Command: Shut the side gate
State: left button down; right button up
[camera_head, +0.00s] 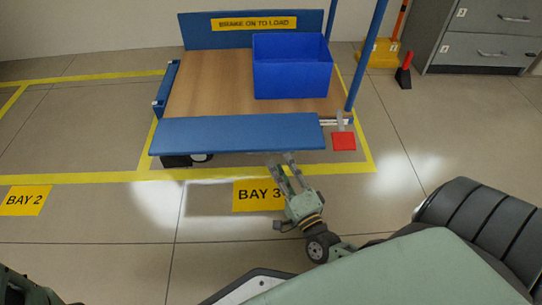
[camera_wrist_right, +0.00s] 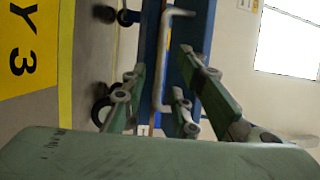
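The side gate (camera_head: 238,134) is a long blue panel along the near side of a trolley. It appears tipped outward from the deck, but I cannot tell its exact angle. My right gripper (camera_head: 275,160) is at the gate's lower near edge, right of its middle. In the right wrist view, its fingers (camera_wrist_right: 162,88) are spread apart. A pale bent rod (camera_wrist_right: 163,60) shows between them, with blue panel (camera_wrist_right: 188,40) behind. I cannot see contact. My left gripper is not in view.
The trolley's wooden deck (camera_head: 205,90) carries a blue bin (camera_head: 292,70) at the right. Blue posts (camera_head: 366,55) rise on the right side. A yellow stand (camera_head: 380,54) and a grey cabinet (camera_head: 485,40) are at back right. The near floor is clear.

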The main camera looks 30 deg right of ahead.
jog(key=b+x, duration=0.2)
jog(key=x, duration=0.4)
jog(key=shift+w, duration=0.1)
jog(key=shift+c, duration=0.3)
grip_shut()
jog(key=shift+f, duration=0.1)
